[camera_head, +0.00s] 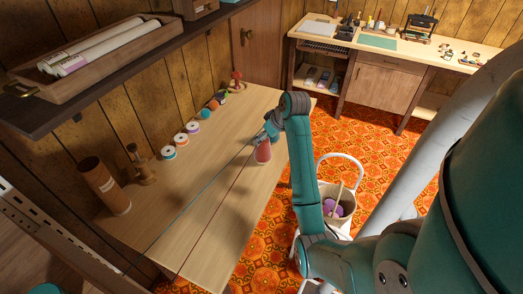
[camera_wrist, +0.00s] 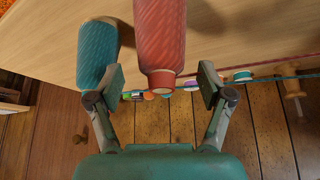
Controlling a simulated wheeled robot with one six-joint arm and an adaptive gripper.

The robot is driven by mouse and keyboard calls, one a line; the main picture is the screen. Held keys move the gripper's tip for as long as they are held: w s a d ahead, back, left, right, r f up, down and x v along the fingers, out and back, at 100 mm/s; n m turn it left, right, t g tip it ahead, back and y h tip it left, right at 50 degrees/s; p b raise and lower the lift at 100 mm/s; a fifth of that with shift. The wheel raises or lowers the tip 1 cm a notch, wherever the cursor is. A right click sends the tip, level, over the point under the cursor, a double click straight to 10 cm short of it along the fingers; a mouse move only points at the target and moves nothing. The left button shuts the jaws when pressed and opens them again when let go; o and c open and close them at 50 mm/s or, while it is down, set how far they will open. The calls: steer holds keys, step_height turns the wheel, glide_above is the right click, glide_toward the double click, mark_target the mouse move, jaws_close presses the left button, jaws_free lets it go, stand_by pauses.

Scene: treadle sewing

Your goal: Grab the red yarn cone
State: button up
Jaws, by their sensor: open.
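The red yarn cone (camera_head: 263,153) stands on the wooden table, close beside the end of my arm. In the wrist view the red yarn cone (camera_wrist: 160,35) is large, with its narrow pale-rimmed end towards me. My gripper (camera_wrist: 162,84) is open, and that narrow end shows between its two fingers with a gap on each side. How deep it sits between them I cannot tell. In the head view my gripper (camera_head: 265,134) is just above and beside the cone, partly hidden by my arm. Nothing is held.
A teal yarn cone (camera_wrist: 97,52) is just left of the red one in the wrist view, close to the left finger. Several thread spools (camera_head: 181,140) line the wall side of the table (camera_head: 190,215). A brown cylinder (camera_head: 104,184) stands at the left. Thin threads cross the tabletop.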

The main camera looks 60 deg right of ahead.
steer(key=shift+x, duration=2.9)
steer(key=shift+s+a+f, duration=0.1)
steer(key=c, duration=1.3)
